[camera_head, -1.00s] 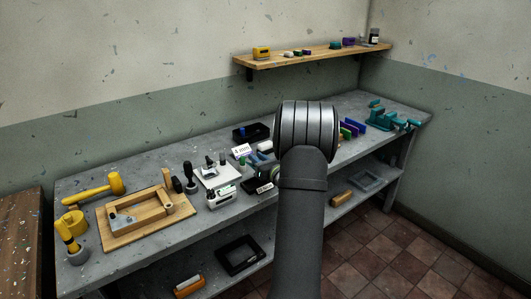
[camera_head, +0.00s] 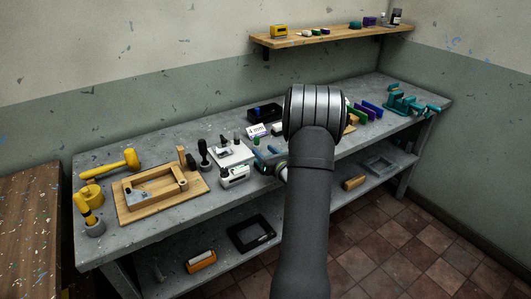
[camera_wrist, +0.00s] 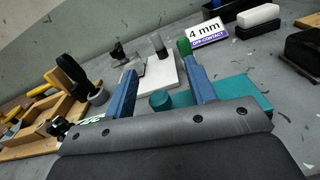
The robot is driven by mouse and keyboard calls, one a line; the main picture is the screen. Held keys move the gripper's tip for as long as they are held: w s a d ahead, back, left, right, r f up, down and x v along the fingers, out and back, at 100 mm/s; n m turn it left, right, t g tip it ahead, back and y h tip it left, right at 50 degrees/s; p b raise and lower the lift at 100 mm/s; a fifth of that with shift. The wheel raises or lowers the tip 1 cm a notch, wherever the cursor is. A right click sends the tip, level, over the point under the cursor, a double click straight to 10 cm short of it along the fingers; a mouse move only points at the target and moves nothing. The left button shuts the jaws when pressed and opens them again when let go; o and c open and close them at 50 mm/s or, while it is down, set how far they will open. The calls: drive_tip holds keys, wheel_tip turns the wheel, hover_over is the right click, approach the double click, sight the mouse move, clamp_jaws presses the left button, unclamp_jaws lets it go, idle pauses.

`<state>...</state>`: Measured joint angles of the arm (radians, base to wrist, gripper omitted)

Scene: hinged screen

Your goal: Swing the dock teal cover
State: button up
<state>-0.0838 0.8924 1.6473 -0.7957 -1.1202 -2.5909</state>
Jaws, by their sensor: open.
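A flat teal plate (camera_wrist: 240,90), which looks like the dock cover, lies below my gripper in the wrist view, partly hidden by the gripper body. A short round teal knob (camera_wrist: 160,100) stands between my two blue fingers; whether it is joined to the plate I cannot tell. My gripper (camera_wrist: 160,66) is open, one finger on each side of the knob, with gaps showing. In the head view my gripper (camera_head: 265,147) is small and low over the bench, mostly behind my arm. The teal cover cannot be made out there, and its hinge is hidden.
A white block (camera_wrist: 158,75) with dark posts is just beyond the fingers. A "4 mm" sign (camera_wrist: 207,33) and a black tray (camera_head: 264,112) are behind. A wooden frame (camera_head: 160,192) and yellow mallet (camera_head: 110,165) lie left. Teal clamps (camera_head: 405,102) stand at the right end.

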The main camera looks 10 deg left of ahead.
drive_tip(key=v, duration=1.7)
drive_tip(key=shift+s, duration=0.2)
drive_tip(key=shift+d+r, duration=0.1)
drive_tip(key=x, duration=1.7)
drive_tip(key=shift+w+a+r, duration=0.1)
drive_tip(key=shift+w+a, duration=0.1)
drive_tip(key=shift+w, duration=0.1)
drive_tip(key=shift+w+d+r, duration=0.1)
drive_tip(key=shift+d+r, duration=0.15)
drive_tip(key=shift+r, duration=0.15)
